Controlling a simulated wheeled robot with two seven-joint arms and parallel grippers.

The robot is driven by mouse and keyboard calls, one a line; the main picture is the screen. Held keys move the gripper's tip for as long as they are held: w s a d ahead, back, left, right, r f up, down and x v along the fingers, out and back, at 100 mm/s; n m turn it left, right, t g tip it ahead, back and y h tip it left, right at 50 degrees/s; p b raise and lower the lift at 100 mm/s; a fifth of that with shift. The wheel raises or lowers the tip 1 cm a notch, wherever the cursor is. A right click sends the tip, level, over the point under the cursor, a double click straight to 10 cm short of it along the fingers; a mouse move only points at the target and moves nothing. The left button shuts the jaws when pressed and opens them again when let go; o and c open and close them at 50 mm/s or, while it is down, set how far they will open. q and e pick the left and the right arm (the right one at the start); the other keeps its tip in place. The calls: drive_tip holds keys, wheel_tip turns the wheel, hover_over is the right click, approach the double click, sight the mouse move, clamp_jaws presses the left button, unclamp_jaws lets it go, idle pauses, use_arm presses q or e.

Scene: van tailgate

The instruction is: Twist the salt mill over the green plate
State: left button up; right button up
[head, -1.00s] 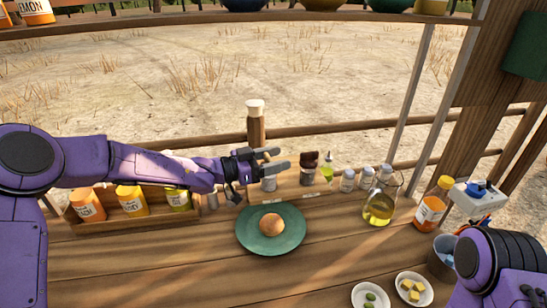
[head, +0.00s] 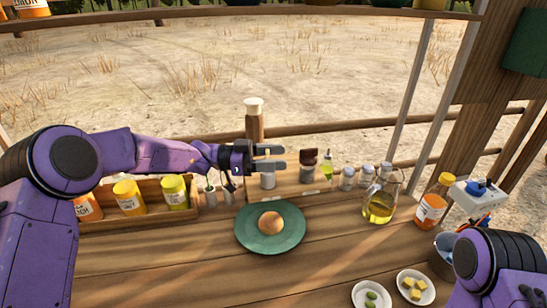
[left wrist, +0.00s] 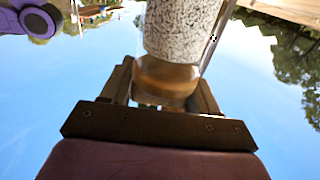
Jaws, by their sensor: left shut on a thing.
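My left gripper (head: 270,158) is shut on the salt mill, behind and above the green plate (head: 248,236). In the left wrist view the mill (left wrist: 182,28) has a black-and-white speckled body and a brown wooden part between the fingers (left wrist: 166,88). In the head view a pale cylinder (head: 268,181) shows just below the fingers. A tall brown piece with a cream cap (head: 254,118) rises just behind the gripper; I cannot tell whether it belongs to the mill. A round orange-brown food item (head: 270,222) lies on the plate. My right gripper is not in view; its arm shows at lower right.
A wooden box (head: 150,222) with yellow and orange jars stands left of the plate. Several small jars (head: 347,179), an oil flask (head: 380,206) and an orange bottle (head: 432,205) stand to the right. Two small white bowls (head: 413,286) are at the front right. Front-left counter is clear.

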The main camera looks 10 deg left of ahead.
use_arm(q)
drive_tip(key=shift+r, duration=0.15)
drive_tip(key=o, duration=0.7)
drive_tip(key=shift+o, duration=1.3)
drive_tip(key=shift+d, duration=0.15)
drive_tip(key=shift+r+b, duration=0.2)
drive_tip(key=shift+b, duration=0.15)
drive_tip(key=r+b, duration=0.1)
drive_tip(key=r, duration=0.2)
drive_tip(key=shift+s+r+b, duration=0.25)
drive_tip(key=shift+s+b, duration=0.1)
drive_tip(key=shift+b, duration=0.05)
drive_tip(key=s+d+r, duration=0.2)
drive_tip(key=s+r, duration=0.7)
drive_tip(key=s, duration=0.4)
drive_tip(key=shift+d, duration=0.15)
